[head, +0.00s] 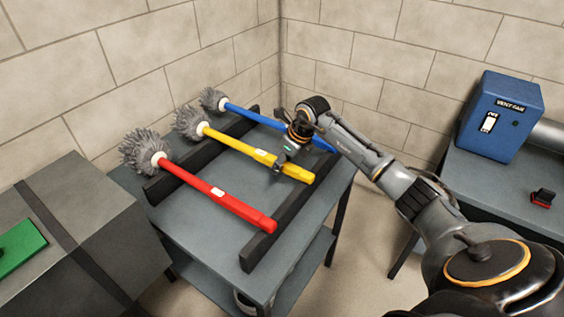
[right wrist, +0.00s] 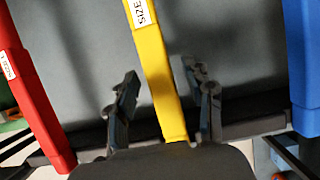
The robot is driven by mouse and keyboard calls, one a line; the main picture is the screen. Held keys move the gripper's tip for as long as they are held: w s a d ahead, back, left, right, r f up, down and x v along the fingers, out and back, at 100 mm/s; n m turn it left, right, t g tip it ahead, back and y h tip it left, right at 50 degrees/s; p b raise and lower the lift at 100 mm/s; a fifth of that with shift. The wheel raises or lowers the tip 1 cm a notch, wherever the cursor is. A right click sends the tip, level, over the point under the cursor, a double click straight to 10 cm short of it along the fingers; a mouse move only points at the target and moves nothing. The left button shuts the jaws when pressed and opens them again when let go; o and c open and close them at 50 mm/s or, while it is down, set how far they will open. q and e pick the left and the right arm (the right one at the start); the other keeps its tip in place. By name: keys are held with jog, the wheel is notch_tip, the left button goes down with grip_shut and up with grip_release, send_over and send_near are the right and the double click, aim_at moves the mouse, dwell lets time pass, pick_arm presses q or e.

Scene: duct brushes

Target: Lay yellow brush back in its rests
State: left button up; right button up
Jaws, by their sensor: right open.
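The yellow brush (head: 230,142) lies across two dark rest bars on the grey table, between the red and blue brushes. Its grey bristle head points to the back left and its handle end is at the front bar (head: 262,244). The back bar (head: 162,184) passes under the shafts near the heads. My right gripper (head: 282,166) is at the yellow handle near its front end. In the right wrist view its open fingers (right wrist: 163,100) stand either side of the yellow handle (right wrist: 152,60), with gaps showing. My left gripper is not in view.
The red brush (head: 215,190) and blue brush (head: 250,116) lie on the same bars, one on each side. A grey case with a green block (head: 20,246) stands at left. A blue vent fan box (head: 502,120) stands on another table at right. Block walls close the back.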

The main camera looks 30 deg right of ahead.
jog(key=v, duration=1.2)
